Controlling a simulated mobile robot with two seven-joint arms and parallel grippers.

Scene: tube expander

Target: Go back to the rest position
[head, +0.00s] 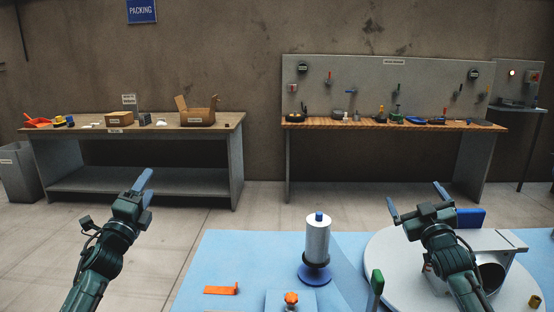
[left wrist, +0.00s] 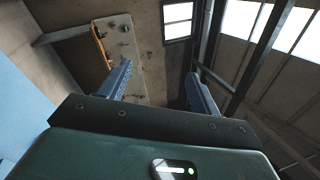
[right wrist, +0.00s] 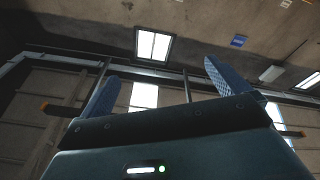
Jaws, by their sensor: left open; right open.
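My left gripper (head: 146,186) is raised in the air at the left of the head view, left of the blue-topped table. Its fingers are apart and empty in the left wrist view (left wrist: 160,85). My right gripper (head: 415,203) is raised above the round grey plate (head: 385,262) at the right. Its fingers are apart with nothing between them in the right wrist view (right wrist: 160,90). Neither gripper touches any object.
On the blue table (head: 225,255) stand a white cylinder on a dark blue base (head: 318,240), an orange part (head: 221,290), an orange knob (head: 291,298) and a green handle (head: 377,282). A packing bench (head: 60,150) and a tool bench (head: 300,125) stand along the back wall.

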